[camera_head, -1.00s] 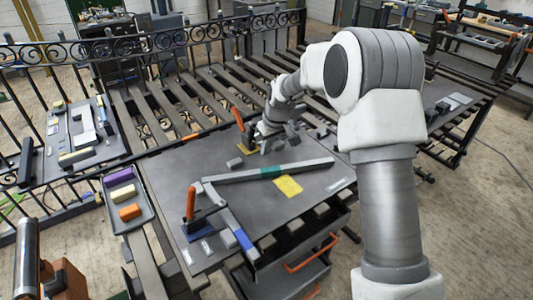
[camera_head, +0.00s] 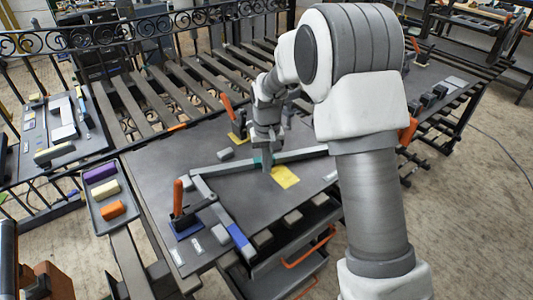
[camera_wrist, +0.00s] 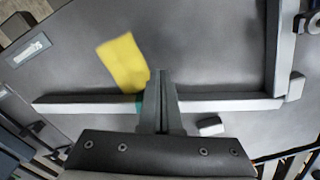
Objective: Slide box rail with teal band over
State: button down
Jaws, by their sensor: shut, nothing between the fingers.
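The grey box rail (camera_head: 305,154) lies across the dark table top, with a teal band (camera_head: 257,160) near its middle. In the wrist view the rail (camera_wrist: 225,104) runs side to side, and a bit of the teal band (camera_wrist: 139,105) shows just left of the fingers. My gripper (camera_head: 267,169) is shut and empty, pointing down at the rail beside the teal band. In the wrist view its fingers (camera_wrist: 162,74) cross in front of the rail and hide part of it. I cannot tell whether they touch it.
A yellow patch (camera_head: 285,177) lies beside the rail on the near side. A second grey bar with a blue band (camera_head: 238,234) meets the rail's left end. Orange-handled clamps (camera_head: 178,196) stand on the table. A small grey block (camera_head: 226,154) lies behind the rail. A tray (camera_head: 126,219) holds coloured blocks.

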aim_at(267, 179)
jog(key=f, duration=0.3)
jog(key=shift+w, duration=0.3)
jog(key=shift+w+a, duration=0.15)
jog(key=shift+w, duration=1.55)
jog(key=shift+w, duration=0.1)
